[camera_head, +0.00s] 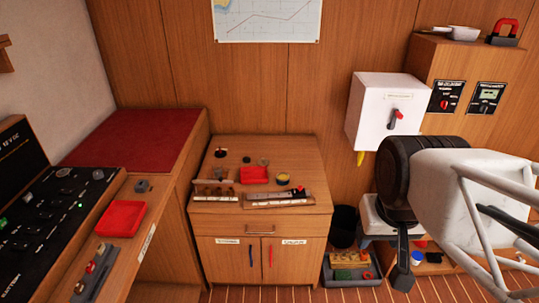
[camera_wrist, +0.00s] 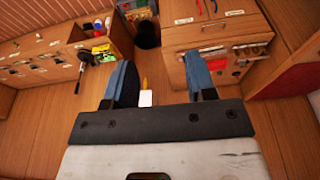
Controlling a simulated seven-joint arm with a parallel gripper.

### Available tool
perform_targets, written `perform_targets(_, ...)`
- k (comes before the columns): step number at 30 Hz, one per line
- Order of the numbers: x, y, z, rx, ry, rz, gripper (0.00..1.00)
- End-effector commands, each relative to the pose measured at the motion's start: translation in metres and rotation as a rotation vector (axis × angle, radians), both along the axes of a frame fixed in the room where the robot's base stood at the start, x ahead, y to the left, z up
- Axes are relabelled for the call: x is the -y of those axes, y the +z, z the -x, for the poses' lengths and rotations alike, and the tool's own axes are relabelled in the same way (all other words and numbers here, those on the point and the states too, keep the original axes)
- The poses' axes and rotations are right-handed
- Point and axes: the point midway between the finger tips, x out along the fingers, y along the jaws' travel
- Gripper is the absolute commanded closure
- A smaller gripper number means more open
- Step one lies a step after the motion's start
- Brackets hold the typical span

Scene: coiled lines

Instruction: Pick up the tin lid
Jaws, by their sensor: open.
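I cannot pick out the tin lid for certain. Several small round items sit on the wooden cabinet top (camera_head: 312,208) in the head view, among them a dark disc (camera_head: 220,153) and a yellow-topped round item (camera_head: 283,178). They are too small to tell which, if any, is the lid. My gripper (camera_head: 402,275) hangs at the right of the head view, well right of the cabinet. In the wrist view its two blue-grey fingers (camera_wrist: 160,75) stand wide apart, open, with nothing held between them.
A red tray (camera_head: 254,175) and two small racks stand on the cabinet. Left are another red tray (camera_head: 121,218) and a control panel (camera_head: 45,225). A white switch box (camera_head: 385,105) is on the wall. A black bin (camera_head: 343,225) and grey crate (camera_head: 350,273) stand right of the cabinet.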

Motion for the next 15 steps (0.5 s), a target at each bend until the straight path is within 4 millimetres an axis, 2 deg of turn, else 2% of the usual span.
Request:
perform_targets(8,-0.001,0.004,-0.008,-0.002,-0.013,-0.003,0.49)
perform_targets(15,-0.003,0.017,-0.039,-0.012,-0.066,-0.018,0.49)
